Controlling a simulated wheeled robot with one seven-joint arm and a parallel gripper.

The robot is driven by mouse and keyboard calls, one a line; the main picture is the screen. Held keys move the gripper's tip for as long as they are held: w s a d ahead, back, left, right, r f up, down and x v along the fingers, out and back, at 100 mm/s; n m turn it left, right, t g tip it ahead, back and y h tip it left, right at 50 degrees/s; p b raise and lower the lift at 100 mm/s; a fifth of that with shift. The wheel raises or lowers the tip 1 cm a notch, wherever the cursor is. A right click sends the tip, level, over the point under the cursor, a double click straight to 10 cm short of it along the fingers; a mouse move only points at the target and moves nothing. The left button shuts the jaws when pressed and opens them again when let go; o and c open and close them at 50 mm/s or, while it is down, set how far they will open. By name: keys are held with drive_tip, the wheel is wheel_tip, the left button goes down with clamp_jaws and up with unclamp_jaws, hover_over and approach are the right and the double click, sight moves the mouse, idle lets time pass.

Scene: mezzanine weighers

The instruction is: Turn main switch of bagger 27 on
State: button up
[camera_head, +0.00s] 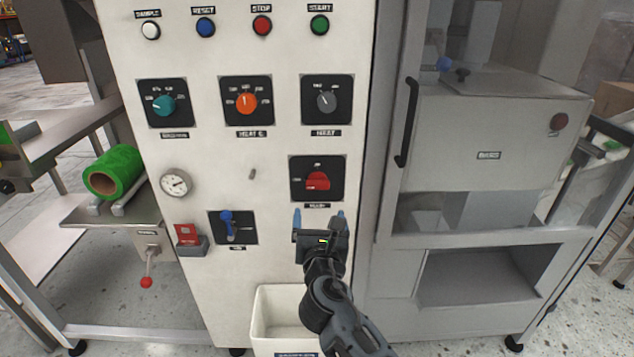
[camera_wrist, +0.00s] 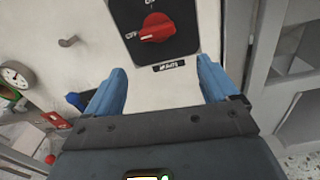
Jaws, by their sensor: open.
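The main switch (camera_head: 317,181) is a red rotary knob on a black plate, low on the right of the white panel, with a label below that appears to read MAIN. In the wrist view the red knob (camera_wrist: 157,27) has its narrow end pointing left to a mark that looks like OFF. Another mark is at the plate's top, partly cut off. My gripper (camera_head: 319,218) is just below the switch plate, its blue fingers apart and pointing up at the panel. In the wrist view my gripper (camera_wrist: 163,85) has nothing between its fingers, and the knob is beyond them, untouched.
Above are teal (camera_head: 163,104), orange (camera_head: 246,103) and grey (camera_head: 326,101) knobs and several push buttons. A blue lever (camera_head: 228,224) and red tag box (camera_head: 190,240) are to the left. A white bin (camera_head: 262,315) is below. A door handle (camera_head: 407,122) stands out at right.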

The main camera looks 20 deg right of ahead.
sight(318, 186)
drive_tip(key=shift+n, duration=0.4)
drive_tip(key=shift+r+x, duration=0.4)
drive_tip(key=shift+x, duration=1.25)
drive_tip(key=shift+r+x, duration=0.35)
drive_tip(key=shift+x, duration=1.25)
drive_tip(key=shift+r+x, duration=0.4)
drive_tip(key=shift+x, duration=1.25)
drive_tip(key=shift+c, duration=0.5)
drive_tip(key=c, duration=1)
drive_tip(key=shift+o, duration=0.2)
